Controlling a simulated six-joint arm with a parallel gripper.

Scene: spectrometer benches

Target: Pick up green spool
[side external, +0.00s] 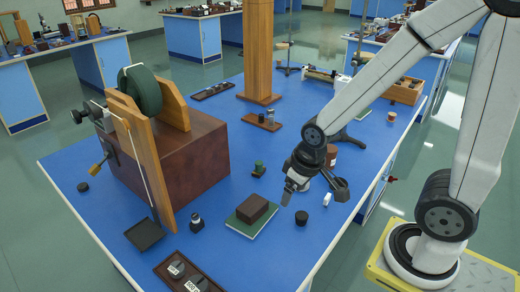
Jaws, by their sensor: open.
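A small dark green spool (259,168) stands upright on the blue bench top, right of the big brown box. My gripper (288,197) hangs open above the bench, to the right of the spool and nearer the camera, apart from it. I see nothing between its fingers, though they are small in this view. The spool's near side is unobstructed.
A green book with a brown block (258,208) lies just in front of the spool. A black cylinder (301,218) stands below my gripper. The brown box (178,158) bears a large green wheel (141,88). A wooden column (258,50) rises behind.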

